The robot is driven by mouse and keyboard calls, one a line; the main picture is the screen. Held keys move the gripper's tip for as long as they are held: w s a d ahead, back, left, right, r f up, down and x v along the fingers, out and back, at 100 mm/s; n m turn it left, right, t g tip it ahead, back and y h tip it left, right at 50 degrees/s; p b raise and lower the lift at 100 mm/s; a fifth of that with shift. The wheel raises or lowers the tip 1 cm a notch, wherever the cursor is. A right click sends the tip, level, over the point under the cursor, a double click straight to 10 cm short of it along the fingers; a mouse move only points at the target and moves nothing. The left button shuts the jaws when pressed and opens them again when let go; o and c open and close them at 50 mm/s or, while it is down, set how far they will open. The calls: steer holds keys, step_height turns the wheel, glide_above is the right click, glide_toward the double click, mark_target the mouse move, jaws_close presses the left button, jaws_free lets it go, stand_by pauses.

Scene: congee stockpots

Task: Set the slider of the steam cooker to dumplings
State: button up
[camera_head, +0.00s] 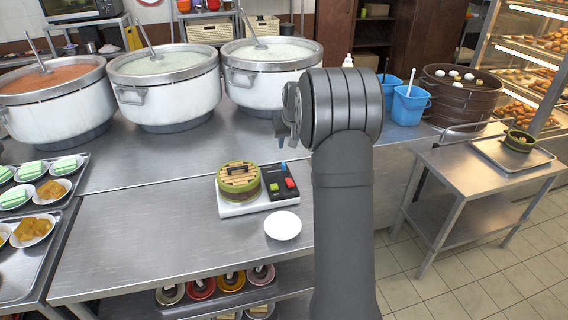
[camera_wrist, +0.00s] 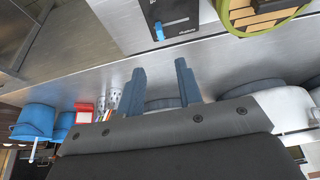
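The steam cooker (camera_head: 229,208) stands on the steel counter, with a round green steamer (camera_head: 240,184) under a slatted lid at its left. Its black panel carries a green button, a red button and a blue slider knob (camera_head: 283,168) near the panel's far end. In the wrist view the blue knob (camera_wrist: 158,32) sits on the black panel (camera_wrist: 180,12), with tiny unreadable lettering beside it. My gripper (camera_wrist: 160,86) is open and empty, its two fingers apart. In the head view my gripper (camera_head: 287,115) is above the counter beyond the cooker, not touching it, partly hidden by my arm.
A white plate (camera_head: 283,226) lies just in front of the cooker. Large stockpots (camera_head: 165,92) line the back counter. Blue buckets (camera_head: 409,108) stand at the right, and trays of food plates (camera_head: 71,173) at the left. The counter left of the cooker is clear.

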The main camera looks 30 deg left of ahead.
mark_target(284, 163)
steer(key=x, duration=1.4)
jaws_close()
